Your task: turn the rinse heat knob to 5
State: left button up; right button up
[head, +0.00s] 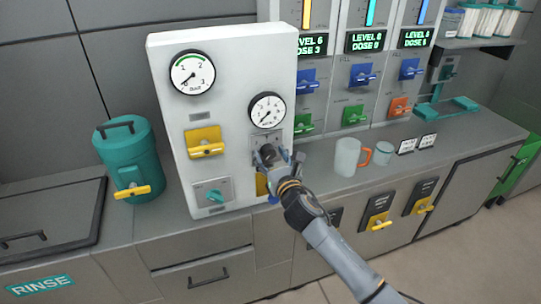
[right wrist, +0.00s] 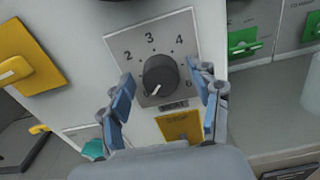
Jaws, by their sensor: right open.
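A dark round knob (right wrist: 160,75) sits on a grey dial plate (right wrist: 126,42) in the right wrist view. The digits 2, 3 and 4 show around its top; the place of 5 is covered by a finger. Its white pointer mark is at the lower left of the knob. The label under it is too small to read. My right gripper (right wrist: 161,80) is open, with one blue-padded finger on each side of the knob; I cannot tell whether they touch it. In the head view my right gripper (head: 267,160) hides most of the knob. My left gripper is not in view.
The white panel (head: 232,80) carries two gauges, a yellow handle (head: 205,141) and a teal knob (head: 213,195). A teal canister (head: 131,160) stands left of it.

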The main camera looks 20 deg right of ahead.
jog(key=c, duration=1.2)
